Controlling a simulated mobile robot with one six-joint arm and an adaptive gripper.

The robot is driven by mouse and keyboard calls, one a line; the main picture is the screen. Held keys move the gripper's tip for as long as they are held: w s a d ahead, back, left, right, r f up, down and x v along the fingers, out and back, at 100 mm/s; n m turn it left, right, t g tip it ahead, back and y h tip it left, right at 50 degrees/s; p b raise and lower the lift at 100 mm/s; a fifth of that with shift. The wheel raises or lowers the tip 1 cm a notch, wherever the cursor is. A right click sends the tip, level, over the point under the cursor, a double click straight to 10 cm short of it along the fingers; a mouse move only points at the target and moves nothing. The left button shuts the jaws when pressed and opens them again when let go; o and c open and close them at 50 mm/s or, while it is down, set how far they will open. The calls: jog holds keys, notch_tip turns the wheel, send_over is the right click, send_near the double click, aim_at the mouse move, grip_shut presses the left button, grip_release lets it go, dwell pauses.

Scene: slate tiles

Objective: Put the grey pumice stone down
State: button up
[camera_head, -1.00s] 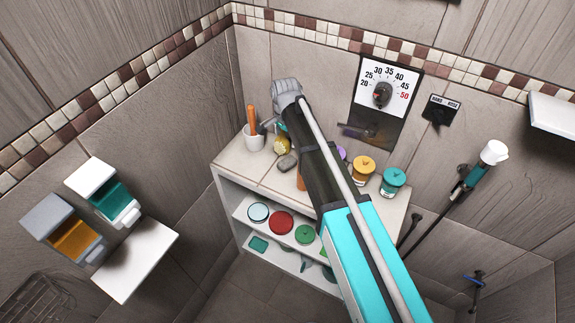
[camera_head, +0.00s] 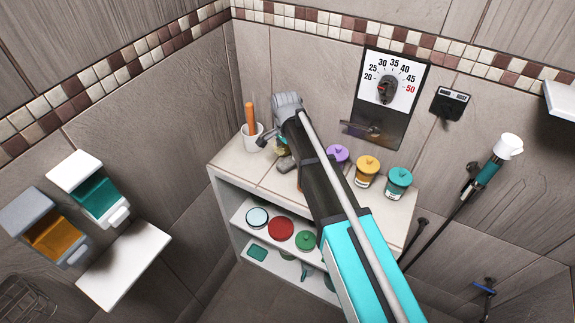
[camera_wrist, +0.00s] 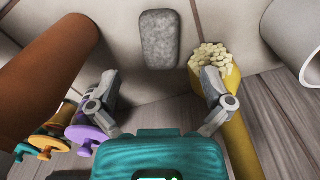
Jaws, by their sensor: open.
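The grey pumice stone (camera_wrist: 159,40) lies on the pale tiled top of the shelf unit in the wrist view, with its long side pointing away from my gripper. It also shows in the head view (camera_head: 286,163), small and close to my arm. My gripper (camera_wrist: 160,92) is open, its two fingers spread wide with nothing between them. The stone is beyond the fingertips, lined up with the gap and apart from both fingers.
A yellow brush (camera_wrist: 222,75) with pale bristles is close by the right finger, and a white cup (camera_wrist: 297,45) is farther right. A brown cylinder (camera_wrist: 50,60) is on the left. Purple (camera_head: 338,155), orange (camera_head: 367,171) and teal (camera_head: 398,183) jars stand along the shelf top.

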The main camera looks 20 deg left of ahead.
aim_at(287, 162)
jog(key=shift+f, duration=0.15)
jog(key=f+b, duration=0.5)
jog(key=shift+w+d, duration=0.1)
jog(key=shift+w, duration=0.15)
dwell(0.3)
dwell(0.5)
jog(key=c, duration=1.3)
jog(key=shift+r, duration=0.1)
notch_tip(287, 162, up, 10)
jog(key=p, duration=1)
